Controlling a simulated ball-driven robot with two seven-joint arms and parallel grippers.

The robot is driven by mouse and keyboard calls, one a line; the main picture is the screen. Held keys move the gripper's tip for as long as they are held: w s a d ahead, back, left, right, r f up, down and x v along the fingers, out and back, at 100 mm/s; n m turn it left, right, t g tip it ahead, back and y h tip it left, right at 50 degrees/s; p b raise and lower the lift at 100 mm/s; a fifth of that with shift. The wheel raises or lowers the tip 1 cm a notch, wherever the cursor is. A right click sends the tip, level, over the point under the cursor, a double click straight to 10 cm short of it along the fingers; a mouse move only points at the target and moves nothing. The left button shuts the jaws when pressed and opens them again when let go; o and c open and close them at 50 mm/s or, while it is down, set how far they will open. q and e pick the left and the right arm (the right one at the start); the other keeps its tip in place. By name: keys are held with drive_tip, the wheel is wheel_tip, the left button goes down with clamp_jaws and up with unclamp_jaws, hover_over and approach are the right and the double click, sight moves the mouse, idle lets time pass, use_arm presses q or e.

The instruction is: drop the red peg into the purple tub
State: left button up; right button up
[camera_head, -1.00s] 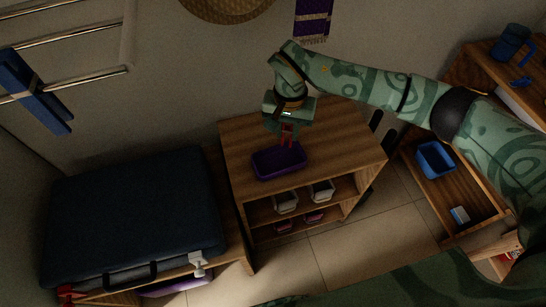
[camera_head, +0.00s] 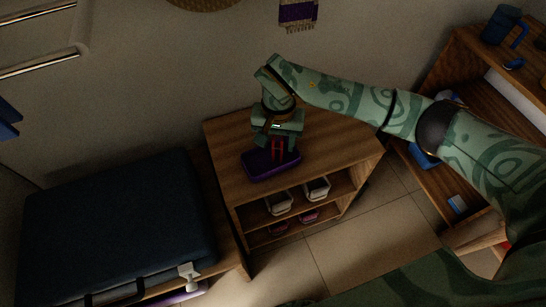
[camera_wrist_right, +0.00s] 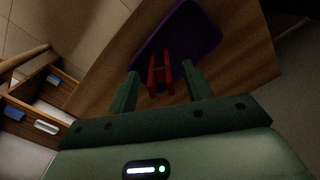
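The purple tub (camera_head: 262,174) sits on top of the low wooden shelf unit, below my right gripper. It also shows at the top of the right wrist view (camera_wrist_right: 207,32). My right gripper (camera_head: 278,143) points down over the tub. In the right wrist view its green fingers (camera_wrist_right: 160,72) are spread, with a gap on both sides of the red peg (camera_wrist_right: 153,76). The red peg (camera_head: 277,150) shows between and below the fingers, over the tub. I cannot tell whether it touches the tub's floor. My left gripper is out of view.
The wooden shelf unit (camera_head: 340,145) holds pale and pink bins on its lower shelves. A dark blue suitcase (camera_head: 115,225) lies on a bench at left. At right, another wooden unit (camera_head: 460,85) holds blue items. Bare top surrounds the tub.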

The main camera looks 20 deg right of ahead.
use_arm(q)
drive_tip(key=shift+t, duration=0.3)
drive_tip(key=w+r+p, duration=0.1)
drive_tip(key=p, duration=0.1)
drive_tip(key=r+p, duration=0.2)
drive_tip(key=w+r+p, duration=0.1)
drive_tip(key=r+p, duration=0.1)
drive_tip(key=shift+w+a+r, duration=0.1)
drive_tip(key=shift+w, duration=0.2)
use_arm(e)
wheel_tip(320, 180, up, 16)
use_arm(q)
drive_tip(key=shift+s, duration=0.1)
use_arm(e)
drive_tip(key=shift+s, duration=0.1)
